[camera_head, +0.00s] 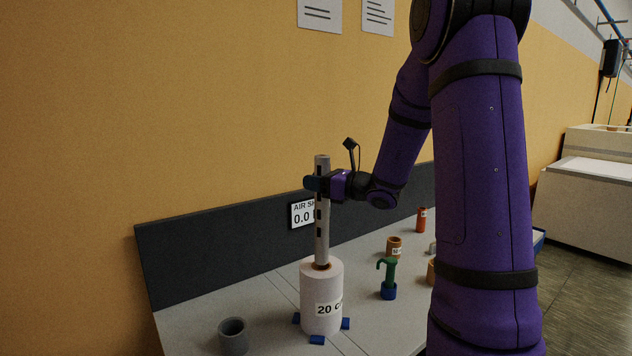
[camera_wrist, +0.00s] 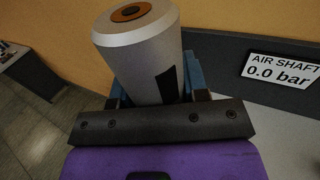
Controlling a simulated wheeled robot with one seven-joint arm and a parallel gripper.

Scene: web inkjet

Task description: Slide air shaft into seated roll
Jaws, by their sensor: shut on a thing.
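The air shaft (camera_head: 322,235) is a grey upright cylinder with dark slots along its side. Its lower end meets the brown core at the top of the white roll (camera_head: 322,300), which is labelled "20 c…". How deep the shaft sits in the core is hidden. The roll stands upright on the bench between blue blocks (camera_head: 317,340). My gripper (camera_head: 318,184) is shut on the shaft near its upper end. In the wrist view the shaft (camera_wrist: 140,50) stands between the blue fingers, its top end showing a brown ring with a dark centre.
A sign (camera_head: 302,213) reading "AIR SHAFT 0.0 bar" is on the dark back panel (camera_head: 220,250). A grey cup (camera_head: 233,337) stands at front left. A green hooked tool (camera_head: 389,275) on a blue base, a brown ring (camera_head: 394,246) and a red cylinder (camera_head: 422,219) stand to the right.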

